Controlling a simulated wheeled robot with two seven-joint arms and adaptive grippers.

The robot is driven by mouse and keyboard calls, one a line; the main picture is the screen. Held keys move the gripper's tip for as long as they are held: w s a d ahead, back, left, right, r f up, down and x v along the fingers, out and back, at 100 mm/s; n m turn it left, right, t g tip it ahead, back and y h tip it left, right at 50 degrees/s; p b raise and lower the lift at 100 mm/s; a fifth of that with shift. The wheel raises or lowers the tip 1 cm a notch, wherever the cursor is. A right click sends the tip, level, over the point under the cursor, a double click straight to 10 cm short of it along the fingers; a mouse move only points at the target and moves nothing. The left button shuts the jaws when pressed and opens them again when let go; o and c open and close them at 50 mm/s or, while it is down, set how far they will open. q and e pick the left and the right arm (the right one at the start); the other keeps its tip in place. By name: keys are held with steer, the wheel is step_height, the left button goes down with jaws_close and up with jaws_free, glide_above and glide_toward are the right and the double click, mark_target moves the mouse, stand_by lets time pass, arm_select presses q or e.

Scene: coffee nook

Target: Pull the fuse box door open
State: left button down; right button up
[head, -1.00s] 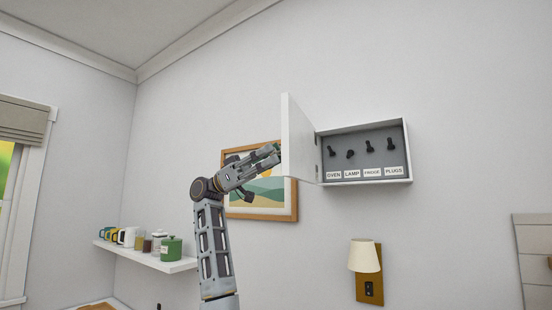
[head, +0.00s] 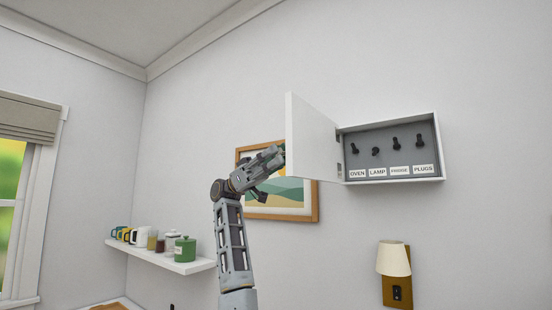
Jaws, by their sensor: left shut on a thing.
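The white fuse box (head: 441,150) hangs on the wall at the right. Its door (head: 312,138) stands wide open, swung out to the left on hinges at the box's left edge. Inside the box are several black switches above labels reading OVEN, LAMP, FRIDGE and PLUGS. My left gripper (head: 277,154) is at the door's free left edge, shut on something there. The door's outer side and whatever the fingers grip are mostly hidden. My right gripper is not in view.
A framed landscape picture (head: 314,201) hangs behind my left gripper. A wall lamp (head: 393,259) is below the box. A white shelf (head: 180,266) with mugs and jars, including a green canister (head: 185,249), is at the lower left. A window is at the far left.

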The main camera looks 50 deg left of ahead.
arm_select(q)
steer(key=c, duration=1.1)
jaws_free()
steer(key=shift+c, duration=0.2)
steer(key=v, duration=1.2)
steer(key=shift+w, duration=0.1)
